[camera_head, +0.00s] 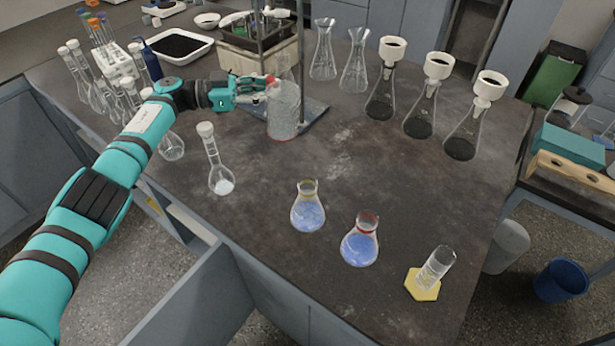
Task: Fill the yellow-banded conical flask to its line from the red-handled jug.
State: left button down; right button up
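The yellow-banded conical flask (308,212) stands upright on the dark bench, with a yellow band at its neck and blue contents in its lower part. A clear jug (284,112) stands farther back, with red at its upper left edge and a red line around its base. My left gripper (266,90) is at the jug's upper left side, by the red part. Its fingers overlap the jug in the view, so I cannot tell whether they grip the handle. My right gripper is not in view.
A red-banded flask (360,242) with blue contents stands right of the yellow-banded one. A glass cylinder (436,268) stands on a yellow base near the front edge. A volumetric flask (218,165) is at the left. Several funnel-topped flasks (419,115) stand behind. The bench middle is clear.

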aim_at(284, 121)
pick_arm(q)
jog(key=shift+s+d+f+m+y+p, duration=0.2)
jog(key=shift+s+m+p, duration=0.15)
jog(key=shift+m+p, duration=0.2)
jog(key=shift+s+d+f+m+y+p, duration=0.2)
jog(key=shift+s+m+p, duration=0.15)
jog(key=shift+m+p, duration=0.15)
jog(key=shift+s+d+f+m+t+y+p, duration=0.2)
jog(key=shift+s+d+f+m+p, duration=0.1)
jog(key=shift+s+f+m+p, duration=0.2)
jog(key=shift+s+d+f+m+t+y+p, duration=0.1)
jog(key=shift+s+d+f+m+y+p, duration=0.2)
jog(key=shift+s+m, duration=0.2)
jog(key=shift+s+d+f+m, duration=0.15)
jog(key=shift+s+f+m, duration=0.2)
jog(key=shift+s, duration=0.1)
jog(key=shift+f, duration=0.1)
jog(key=shift+s+d+f+m+t+y, duration=0.3)
jog(key=shift+s+f+m+y, duration=0.1)
jog(key=shift+f+m, duration=0.1)
jog(key=shift+s+r+m+t, duration=0.1)
jog(key=shift+s+m+t, duration=0.05)
jog(key=shift+m+t, duration=0.15)
dwell(2.4)
